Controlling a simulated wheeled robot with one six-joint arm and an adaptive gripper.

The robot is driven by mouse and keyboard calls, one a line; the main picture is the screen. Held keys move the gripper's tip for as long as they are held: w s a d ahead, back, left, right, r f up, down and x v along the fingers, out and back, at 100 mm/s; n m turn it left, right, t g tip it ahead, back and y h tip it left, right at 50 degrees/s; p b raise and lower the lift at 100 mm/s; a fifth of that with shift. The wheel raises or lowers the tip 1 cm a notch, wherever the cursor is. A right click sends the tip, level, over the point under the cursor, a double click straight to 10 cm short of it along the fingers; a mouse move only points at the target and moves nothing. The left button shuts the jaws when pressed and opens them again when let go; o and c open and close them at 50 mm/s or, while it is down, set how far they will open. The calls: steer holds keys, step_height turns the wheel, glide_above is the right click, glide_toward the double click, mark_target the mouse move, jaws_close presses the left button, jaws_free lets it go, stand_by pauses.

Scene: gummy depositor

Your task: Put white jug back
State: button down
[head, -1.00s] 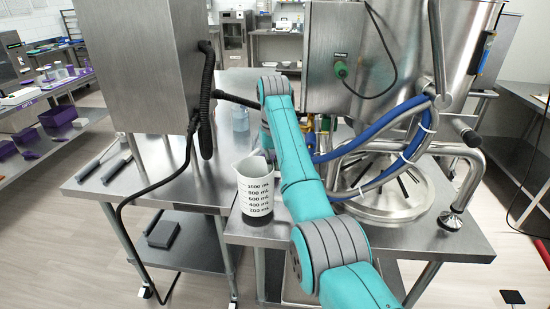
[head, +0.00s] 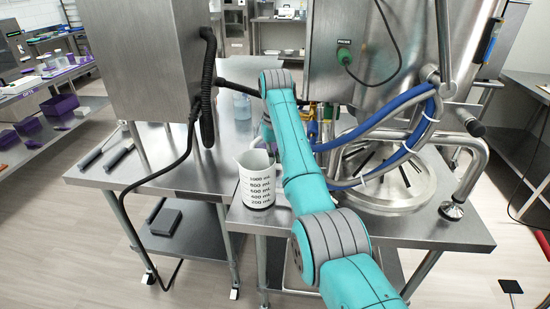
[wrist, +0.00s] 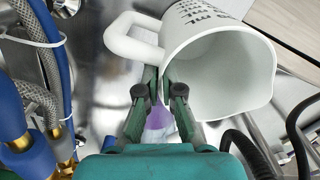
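The white jug (head: 257,182) with black volume marks stands upright near the front left corner of the steel table (head: 420,234), its base at or very close to the tabletop. In the wrist view its open mouth (wrist: 222,85) is right of my gripper (wrist: 159,74), and its looped handle (wrist: 130,38) is to the upper left. My fingers are nearly together, at the joint of handle and rim, and look shut on the jug there. The exact contact is partly hidden. In the head view my arm hides the gripper.
A steel kettle (head: 400,40) with blue hoses (head: 385,115) stands right of my arm. A steel cabinet (head: 145,60) with a black hose (head: 207,90) is to the left. A clear bottle (head: 242,106) stands behind the jug. Tabletop left of the jug is mostly free.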

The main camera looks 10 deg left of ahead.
steer(key=shift+f, duration=0.35)
steer(key=c, duration=1.2)
jaws_free()
steer(key=shift+c, duration=0.2)
steer(key=shift+r, duration=0.15)
